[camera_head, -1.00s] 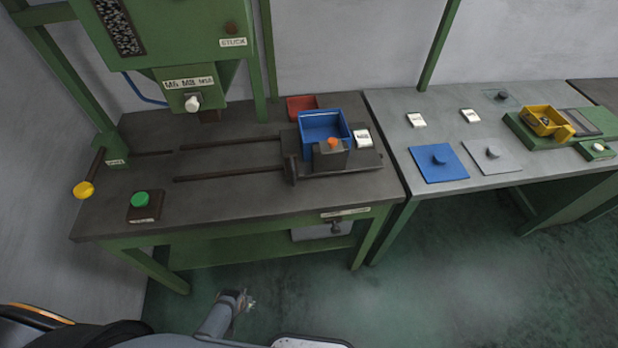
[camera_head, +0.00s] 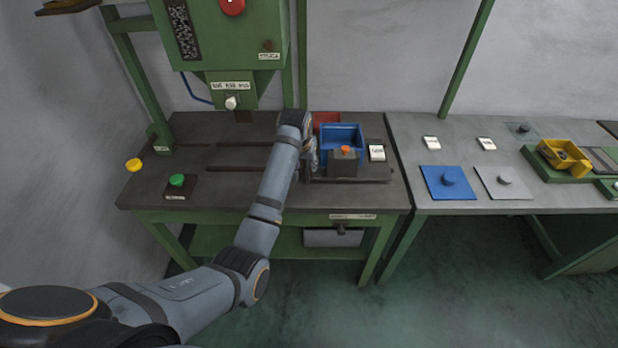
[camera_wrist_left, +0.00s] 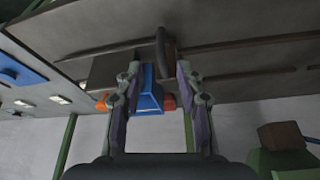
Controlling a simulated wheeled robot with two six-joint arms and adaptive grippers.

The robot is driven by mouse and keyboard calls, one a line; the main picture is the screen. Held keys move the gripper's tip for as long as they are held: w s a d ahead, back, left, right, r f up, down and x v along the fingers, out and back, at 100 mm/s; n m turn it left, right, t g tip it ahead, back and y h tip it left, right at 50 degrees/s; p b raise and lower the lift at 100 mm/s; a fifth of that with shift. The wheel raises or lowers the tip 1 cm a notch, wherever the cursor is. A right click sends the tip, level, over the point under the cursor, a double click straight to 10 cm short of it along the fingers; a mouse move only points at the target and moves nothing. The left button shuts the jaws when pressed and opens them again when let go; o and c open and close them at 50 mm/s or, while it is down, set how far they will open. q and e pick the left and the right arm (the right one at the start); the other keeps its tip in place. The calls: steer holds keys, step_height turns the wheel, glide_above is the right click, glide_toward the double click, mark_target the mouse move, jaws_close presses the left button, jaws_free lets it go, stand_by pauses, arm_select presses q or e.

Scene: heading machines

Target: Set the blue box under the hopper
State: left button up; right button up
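The blue box (camera_head: 342,132) sits on a dark sliding carriage (camera_head: 372,173) at the right end of two slots in the table. A dark block with an orange knob (camera_head: 346,150) stands in front of it. The hopper (camera_head: 231,90), a green housing with a white knob, hangs to the left above the slots. My left gripper (camera_head: 312,155) is at the carriage's left end. In the left wrist view my left gripper (camera_wrist_left: 160,82) is open, with the carriage's upright dark handle plate (camera_wrist_left: 165,45) ahead between the fingers. Contact is unclear. My right gripper is out of view.
A red bin (camera_head: 325,119) stands behind the blue box. A green button (camera_head: 177,180) and a yellow-knobbed lever (camera_head: 133,165) are at the left. A grey table (camera_head: 460,205) on the right holds a blue plate, a grey plate and a yellow bin. The slots' left part is clear.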

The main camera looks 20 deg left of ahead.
mark_target(307, 174)
arm_select(q)
steer(key=p+x, duration=0.1)
steer(key=x, duration=0.9)
steer(key=shift+w+a+f, duration=0.15)
steer(key=shift+f, duration=0.2)
steer(key=shift+c, duration=0.4)
jaws_close()
